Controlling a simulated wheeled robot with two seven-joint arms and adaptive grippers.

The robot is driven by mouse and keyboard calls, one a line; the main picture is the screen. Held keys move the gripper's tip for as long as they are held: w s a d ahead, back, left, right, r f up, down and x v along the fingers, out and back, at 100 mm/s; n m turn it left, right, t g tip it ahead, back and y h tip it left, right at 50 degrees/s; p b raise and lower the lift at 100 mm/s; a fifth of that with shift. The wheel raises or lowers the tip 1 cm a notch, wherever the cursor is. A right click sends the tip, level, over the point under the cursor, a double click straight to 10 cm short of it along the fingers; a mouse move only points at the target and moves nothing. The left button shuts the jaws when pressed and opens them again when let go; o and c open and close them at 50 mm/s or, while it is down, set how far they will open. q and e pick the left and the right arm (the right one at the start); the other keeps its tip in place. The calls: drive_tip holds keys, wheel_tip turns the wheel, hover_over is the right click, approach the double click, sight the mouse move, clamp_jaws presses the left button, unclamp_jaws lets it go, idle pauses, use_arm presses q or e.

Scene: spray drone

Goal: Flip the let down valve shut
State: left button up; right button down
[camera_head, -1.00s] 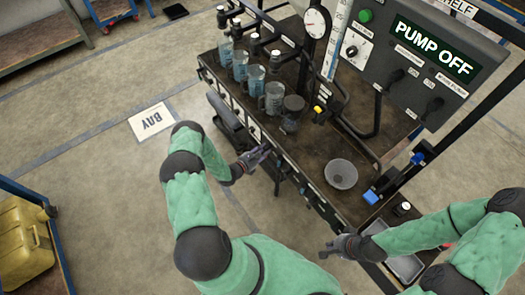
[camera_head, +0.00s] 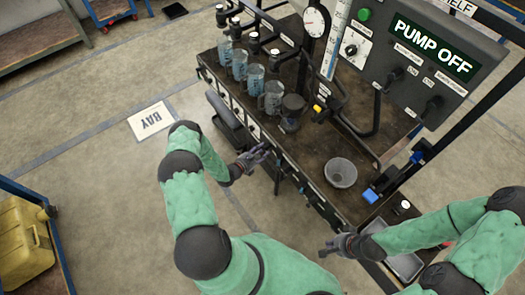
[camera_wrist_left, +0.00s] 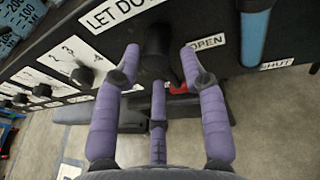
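In the left wrist view, a white label reading "LET DO…" (camera_wrist_left: 118,12) is on the dark bench front. A black cylindrical part (camera_wrist_left: 157,50) projects below it, between my left gripper's fingertips (camera_wrist_left: 160,60). A small red part (camera_wrist_left: 179,88) shows behind the right finger. "OPEN" (camera_wrist_left: 208,42) and "SHUT" (camera_wrist_left: 276,64) labels are to the right, with a blue cylinder (camera_wrist_left: 256,35) between them. My left gripper's purple fingers are spread, and I see no clear grip. In the head view it (camera_head: 252,158) is at the bench's front edge. My right gripper (camera_head: 333,246) is near the right front corner, its opening unclear.
The bench (camera_head: 320,150) carries several measuring jugs (camera_head: 240,65), a dark pot (camera_head: 292,110) and a grey bowl (camera_head: 341,172). A panel reads "PUMP OFF" (camera_head: 432,48). Open floor (camera_head: 100,210) lies left.

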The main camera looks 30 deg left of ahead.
use_arm(q)
drive_tip(key=v, duration=1.1)
drive_tip(key=shift+s, duration=0.15)
drive_tip(key=s+d+r+m+g+h, duration=0.1)
drive_tip(key=s+d+m+g+h, duration=0.3)
drive_tip(key=d, duration=0.7)
drive_tip(key=s+d+r+m+g+h, duration=0.1)
drive_tip(key=s+d+m+g+h, duration=0.2)
drive_tip(key=d+m+g+h, duration=0.5)
drive_tip(key=s+d+m+g+y, duration=0.6)
drive_tip(key=s+m+y, duration=0.3)
drive_tip(key=s+m, duration=0.2)
drive_tip(key=w+d+r+m+t+y, duration=0.1)
drive_tip(key=w+r+m+t+y, duration=0.1)
drive_tip(key=m, duration=0.6)
wheel_tip(320, 180, up, 2)
drive_tip(key=shift+w+d+r+t, duration=0.1)
drive_tip(key=shift+w+d+t, duration=0.3)
drive_tip(key=shift+w+t, duration=0.55)
